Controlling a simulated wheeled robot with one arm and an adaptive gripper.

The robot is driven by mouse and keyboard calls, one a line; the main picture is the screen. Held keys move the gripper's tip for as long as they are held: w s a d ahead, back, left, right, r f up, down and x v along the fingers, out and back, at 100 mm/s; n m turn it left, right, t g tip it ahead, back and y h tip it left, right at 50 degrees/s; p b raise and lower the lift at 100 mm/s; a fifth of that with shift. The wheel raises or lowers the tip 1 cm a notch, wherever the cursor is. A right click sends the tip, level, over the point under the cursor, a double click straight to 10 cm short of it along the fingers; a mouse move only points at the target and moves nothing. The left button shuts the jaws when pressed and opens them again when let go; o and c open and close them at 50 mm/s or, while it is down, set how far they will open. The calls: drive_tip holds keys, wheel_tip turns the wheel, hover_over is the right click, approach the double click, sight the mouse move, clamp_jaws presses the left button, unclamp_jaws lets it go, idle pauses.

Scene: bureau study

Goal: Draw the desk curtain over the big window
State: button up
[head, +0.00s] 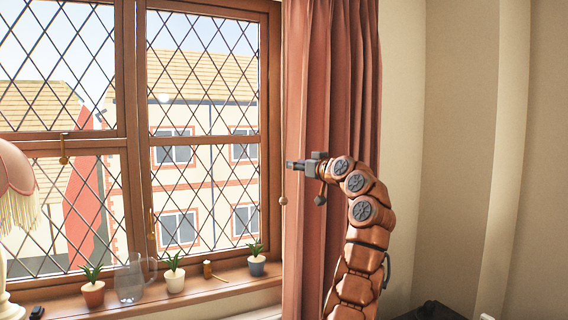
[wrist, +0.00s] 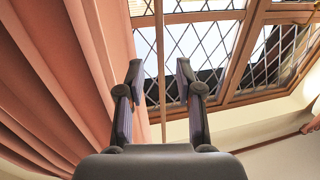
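The salmon-pink curtain (head: 330,80) hangs gathered at the right side of the big window (head: 200,130), leaving the panes uncovered. My gripper (head: 289,165) is in front of the curtain's window-side edge. In the wrist view my gripper (wrist: 160,75) is open, its two fingers apart. A thin pale upright rod or cord (wrist: 160,45) shows between the fingers; I cannot tell whether it touches them. The curtain (wrist: 65,70) fills the left of that view. In the head view, small wooden bobs, one at the curtain's edge (head: 283,200) and one below my gripper (head: 320,200), hang close by.
The wooden sill (head: 215,287) holds potted plants (head: 174,274), a glass jug (head: 130,279) and a small brown item (head: 208,269). A fringed pink lampshade (head: 15,190) stands at the far left. Bare wall (head: 460,130) lies right of the curtain.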

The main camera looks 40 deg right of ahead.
sight(284, 161)
drive_tip(key=w+p, duration=0.1)
drive_tip(key=w, duration=0.1)
drive_tip(key=w+p, duration=0.1)
drive_tip(key=w, duration=0.1)
drive_tip(key=w+p, duration=0.1)
drive_tip(key=w, duration=0.1)
drive_tip(key=shift+w+d+r, duration=0.15)
drive_tip(key=shift+w+d, duration=0.05)
drive_tip(key=shift+d, duration=0.2)
drive_tip(key=shift+w+d+p, duration=0.15)
drive_tip(key=shift+w+p, duration=0.3)
drive_tip(key=shift+w, duration=0.1)
drive_tip(key=shift+c, duration=0.3)
clamp_jaws()
